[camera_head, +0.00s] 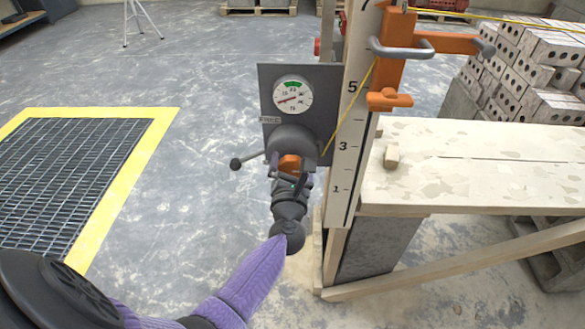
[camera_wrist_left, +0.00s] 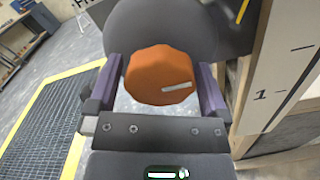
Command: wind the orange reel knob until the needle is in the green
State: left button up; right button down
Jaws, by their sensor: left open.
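The orange reel knob (camera_wrist_left: 160,75) is faceted and carries a pale mark towards its right side. In the left wrist view it sits between the two fingers of my open left gripper (camera_wrist_left: 158,95), with a gap at the left finger; contact on the right is unclear. In the head view the knob (camera_head: 290,163) is partly hidden behind my left gripper (camera_head: 289,176). The round gauge (camera_head: 292,96) on the grey panel (camera_head: 268,80) has a green band at its top. Its red needle points to the left, slightly down, outside the green.
A dark lever with a ball end (camera_head: 236,164) sticks out left of the reel. A numbered white staff (camera_head: 350,140) stands right beside it, with an orange clamp (camera_head: 392,60) above. A plank bench (camera_head: 480,180) and stacked bricks (camera_head: 545,55) are at right. Yellow-edged grating (camera_head: 140,165) lies left.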

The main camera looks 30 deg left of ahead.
pick_arm(q)
jog(key=c, duration=1)
pick_arm(e)
jog(key=shift+d+r, duration=0.1)
jog(key=shift+d, duration=0.3)
pick_arm(q)
jog(key=shift+m, duration=0.4)
pick_arm(e)
jog(key=shift+a+r, duration=0.1)
jog(key=shift+r, duration=0.05)
